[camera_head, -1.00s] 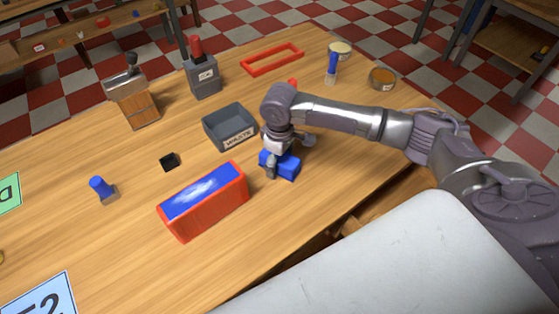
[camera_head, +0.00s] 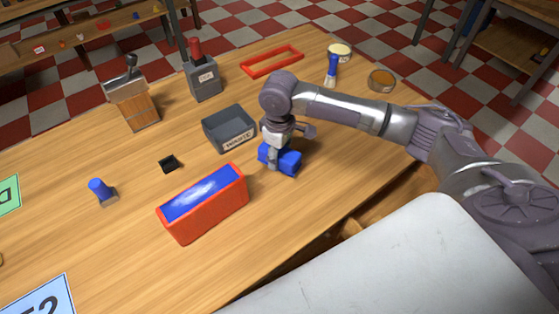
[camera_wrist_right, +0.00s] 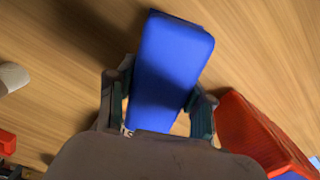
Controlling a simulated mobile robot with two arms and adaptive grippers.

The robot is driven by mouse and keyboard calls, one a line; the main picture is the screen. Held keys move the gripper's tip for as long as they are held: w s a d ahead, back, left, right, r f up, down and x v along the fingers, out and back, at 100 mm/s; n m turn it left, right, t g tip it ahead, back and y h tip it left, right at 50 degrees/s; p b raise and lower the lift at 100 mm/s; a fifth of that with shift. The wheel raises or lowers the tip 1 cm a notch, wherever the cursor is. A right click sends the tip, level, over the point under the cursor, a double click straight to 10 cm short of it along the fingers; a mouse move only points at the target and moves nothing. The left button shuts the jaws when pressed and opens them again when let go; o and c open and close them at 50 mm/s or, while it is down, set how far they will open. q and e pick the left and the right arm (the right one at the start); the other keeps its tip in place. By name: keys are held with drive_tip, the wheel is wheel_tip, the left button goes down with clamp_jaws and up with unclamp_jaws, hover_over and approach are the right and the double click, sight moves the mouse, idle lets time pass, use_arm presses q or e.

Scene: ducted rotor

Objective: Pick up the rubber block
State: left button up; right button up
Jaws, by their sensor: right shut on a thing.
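The blue block (camera_head: 287,162), which looks like the rubber block, is under my right gripper (camera_head: 275,158) near the table's middle. In the right wrist view, the blue block (camera_wrist_right: 170,65) lies between the two fingers of my right gripper (camera_wrist_right: 160,105), which are shut on its sides. The block's near end is hidden by the gripper's body. It is at or just above the table; I cannot tell whether it touches. My left gripper is not in view.
A red box with a blue top (camera_head: 203,205) stands close by, left of the block. A grey waste bin (camera_head: 229,130) is just behind. A small black piece (camera_head: 169,163) and a blue-handled stamp (camera_head: 101,191) lie further left. Bare table (camera_head: 285,215) shows in front.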

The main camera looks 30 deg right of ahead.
drive_tip(key=s+d+r, duration=0.7)
drive_tip(key=s+d, duration=0.1)
drive_tip(key=shift+d+r, duration=0.25)
drive_tip(key=shift+r, duration=0.05)
